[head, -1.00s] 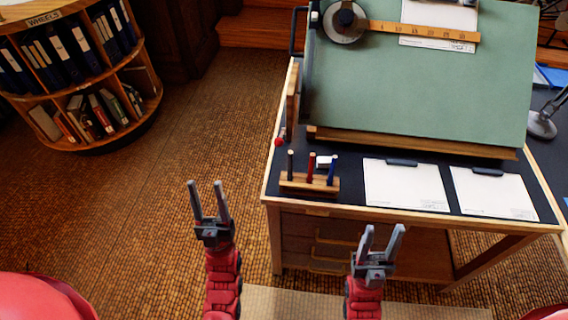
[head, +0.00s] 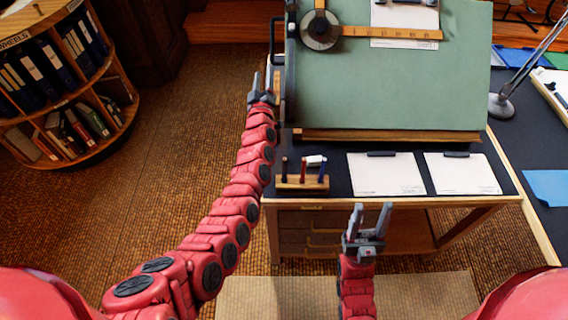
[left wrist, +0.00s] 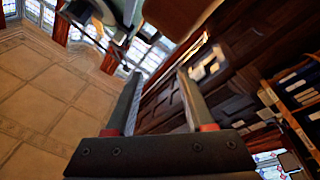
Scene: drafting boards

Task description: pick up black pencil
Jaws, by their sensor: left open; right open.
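The black pencil (head: 285,167) stands upright at the left end of a small wooden holder (head: 290,184) on the dark desk. A red one (head: 303,171) and a blue one (head: 322,169) stand beside it. My left gripper (head: 256,82) is open and empty, reaching beyond the holder along the left side of the green board. Its open fingers also show in the left wrist view (left wrist: 158,92), with nothing between them and no pencil in sight. My right gripper (head: 372,212) is open and empty, nearer than the desk's front edge.
The tilted green drafting board (head: 390,85) rises behind the holder. Two clipboards (head: 385,176) with white paper lie right of it. A white eraser-like block (head: 315,160) is by the pencils. A round bookcase (head: 70,90) stands left; floor between is clear.

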